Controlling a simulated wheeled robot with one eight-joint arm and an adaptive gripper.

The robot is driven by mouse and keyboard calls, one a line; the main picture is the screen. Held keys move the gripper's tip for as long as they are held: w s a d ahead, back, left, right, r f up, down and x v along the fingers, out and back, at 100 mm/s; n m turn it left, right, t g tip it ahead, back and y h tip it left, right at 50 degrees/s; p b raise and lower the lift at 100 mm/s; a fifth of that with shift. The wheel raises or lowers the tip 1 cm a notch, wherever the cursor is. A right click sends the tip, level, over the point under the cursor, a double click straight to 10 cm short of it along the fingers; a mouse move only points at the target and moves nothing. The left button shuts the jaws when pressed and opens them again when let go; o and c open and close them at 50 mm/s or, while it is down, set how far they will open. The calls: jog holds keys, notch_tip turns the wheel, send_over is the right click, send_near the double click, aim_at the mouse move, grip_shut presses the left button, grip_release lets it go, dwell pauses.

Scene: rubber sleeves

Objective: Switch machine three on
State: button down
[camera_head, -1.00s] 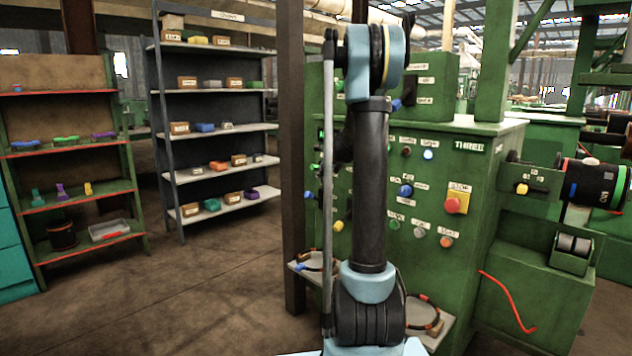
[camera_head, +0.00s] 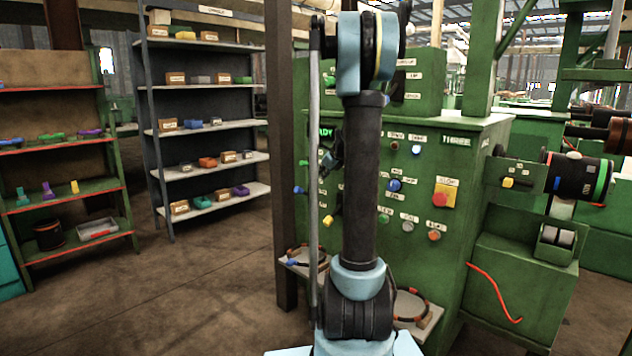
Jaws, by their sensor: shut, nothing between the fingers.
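Machine three (camera_head: 470,150) is the green cabinet on the right, with "THREE" on its upper front. Its panel has a red mushroom button (camera_head: 441,199) on a yellow plate, a blue knob (camera_head: 394,185), an orange button (camera_head: 434,236) with a small label, and a pale blue lamp (camera_head: 416,150). Green letters ending in "DY" show at the panel's left (camera_head: 326,132). My arm stands in front and hides the panel's middle. My gripper (camera_head: 328,160) is a small dark shape, partly hidden behind the arm, before the panel's left part. It looks shut; contact with the panel cannot be told.
A brown post (camera_head: 281,150) stands left of the machine. A low shelf (camera_head: 425,322) with ring-shaped parts juts out at its foot. A red curved bar (camera_head: 493,290) is at the right. Grey shelving (camera_head: 150,110) and a green rack (camera_head: 70,145) stand left. The floor before them is clear.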

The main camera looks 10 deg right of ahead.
jog(key=shift+s+d+r, duration=0.45)
jog(key=shift+d+r, duration=0.1)
jog(key=shift+r, duration=0.15)
jog(key=shift+s+d+r, duration=0.4)
jog(key=shift+d+r, duration=0.15)
jog(key=shift+r, duration=0.1)
